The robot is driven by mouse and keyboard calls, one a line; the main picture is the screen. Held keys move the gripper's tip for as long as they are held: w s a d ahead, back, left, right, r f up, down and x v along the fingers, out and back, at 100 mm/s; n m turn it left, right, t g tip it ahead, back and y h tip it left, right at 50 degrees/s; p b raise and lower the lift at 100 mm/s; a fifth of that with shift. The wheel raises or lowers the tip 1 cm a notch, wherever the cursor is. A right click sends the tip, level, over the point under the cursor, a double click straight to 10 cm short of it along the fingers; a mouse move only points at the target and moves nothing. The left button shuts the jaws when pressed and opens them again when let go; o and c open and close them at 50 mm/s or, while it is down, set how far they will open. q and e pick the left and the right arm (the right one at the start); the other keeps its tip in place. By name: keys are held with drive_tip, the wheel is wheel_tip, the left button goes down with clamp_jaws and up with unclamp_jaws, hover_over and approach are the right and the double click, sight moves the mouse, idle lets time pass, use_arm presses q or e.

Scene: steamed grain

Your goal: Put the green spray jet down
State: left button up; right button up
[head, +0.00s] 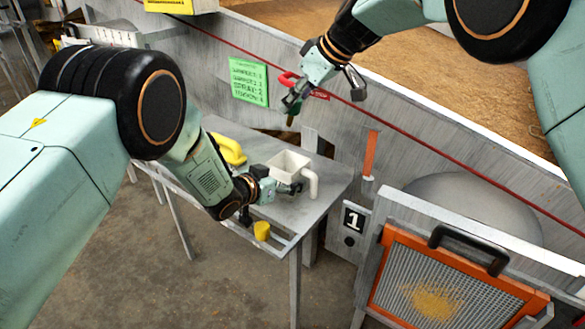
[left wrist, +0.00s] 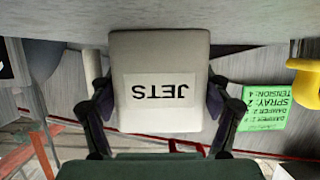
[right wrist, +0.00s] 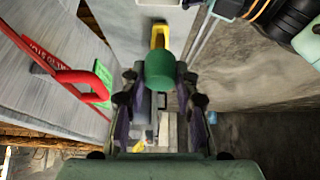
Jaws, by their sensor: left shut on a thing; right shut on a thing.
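The green spray jet (right wrist: 160,72) is held between the fingers of my right gripper (right wrist: 160,95). My left gripper (head: 272,188) is shut on a pale open-topped box (head: 289,161) at the grey table (head: 325,195). In the left wrist view the box (left wrist: 160,62) carries an upside-down JETS label and sits between my left fingers (left wrist: 160,105). I cannot tell whether the box touches the table.
A yellow curved piece (head: 229,150) and a yellow cup-like piece (head: 262,231) are at the table. A green note (head: 248,81) is on the wall behind, with a red line (head: 400,124) along it. An orange-framed screen (head: 440,290) stands at right.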

drive_tip(key=shift+a, duration=0.1)
drive_tip(key=shift+s+d+r+g+h, duration=0.1)
drive_tip(key=shift+s+d+g+h, duration=0.15)
drive_tip(key=shift+g+h, duration=0.15)
drive_tip(key=d+h, duration=0.1)
drive_tip(key=d, duration=0.1)
drive_tip(key=m, duration=0.2)
hover_over(306, 169)
drive_tip(key=shift+h, duration=0.4)
wheel_tip(306, 169, down, 10)
drive_tip(key=shift+r, duration=0.15)
drive_tip(key=shift+f, duration=0.2)
drive_tip(key=o, duration=1.1)
drive_tip(key=shift+r, duration=0.15)
